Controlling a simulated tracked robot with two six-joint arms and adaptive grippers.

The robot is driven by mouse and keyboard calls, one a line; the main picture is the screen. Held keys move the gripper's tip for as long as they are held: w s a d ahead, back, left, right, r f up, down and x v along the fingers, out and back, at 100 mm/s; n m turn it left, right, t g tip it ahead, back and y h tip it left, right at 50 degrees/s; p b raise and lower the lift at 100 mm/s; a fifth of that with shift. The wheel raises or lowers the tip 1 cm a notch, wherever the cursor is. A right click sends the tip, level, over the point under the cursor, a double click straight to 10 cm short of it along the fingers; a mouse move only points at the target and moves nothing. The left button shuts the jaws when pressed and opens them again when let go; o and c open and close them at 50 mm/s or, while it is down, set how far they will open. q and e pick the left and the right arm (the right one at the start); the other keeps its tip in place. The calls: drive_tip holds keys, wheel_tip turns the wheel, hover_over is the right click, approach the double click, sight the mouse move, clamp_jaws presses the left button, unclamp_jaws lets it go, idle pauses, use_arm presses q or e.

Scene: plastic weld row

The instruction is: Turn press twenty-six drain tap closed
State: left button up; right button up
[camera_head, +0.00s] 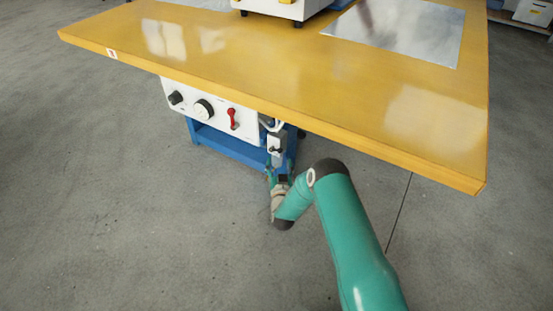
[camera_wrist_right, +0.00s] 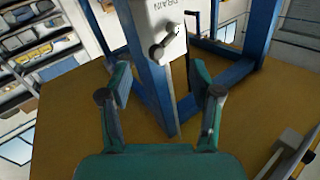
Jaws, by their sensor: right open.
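In the head view the small grey tap box (camera_head: 275,144) hangs under the table's front edge, by a blue leg. My right gripper (camera_wrist_right: 158,82) is open and empty, its two teal fingers apart, with the handle ahead and between them, not touched. In the head view the right gripper (camera_head: 280,177) is just below the tap box, partly hidden by its wrist. My left gripper is in neither view.
The yellow tabletop (camera_head: 270,80) overhangs the tap. Left of the tap is a white panel (camera_head: 213,108) with black knobs and a red lever (camera_head: 233,118). A blue frame (camera_wrist_right: 215,62) stands around and below the tap. The grey floor (camera_head: 130,220) in front is clear.

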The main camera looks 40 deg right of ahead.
sight(276, 150)
use_arm(q)
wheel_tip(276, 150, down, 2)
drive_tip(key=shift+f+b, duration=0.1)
drive_tip(key=shift+b, duration=0.7)
use_arm(e)
drive_tip(key=x, duration=0.5)
drive_tip(key=shift+w+d, duration=0.1)
drive_tip(key=shift+w, duration=0.05)
